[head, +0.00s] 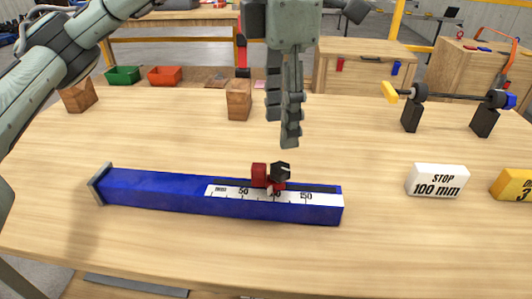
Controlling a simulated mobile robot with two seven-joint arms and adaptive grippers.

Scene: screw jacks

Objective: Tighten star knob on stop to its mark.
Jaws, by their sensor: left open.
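A blue rail (155,190) lies on the table with a white millimetre scale (220,192) along its near side. A red stop (259,172) sits on the rail around the 100 region of the scale, covering part of that number. A black star knob (281,170) is on the right side of the stop. A white block (437,181) reading "STOP 100 mm" stands to the right. My left gripper (282,132) is open and points down above the knob, apart from it. My right gripper is out of view.
A yellow block (513,185) is cut off at the right edge. A bar on two black stands (411,115) is at the back right. Wooden blocks (238,105) stand behind. Green (122,75) and red (165,75) bins lie beyond. The table around the rail is clear.

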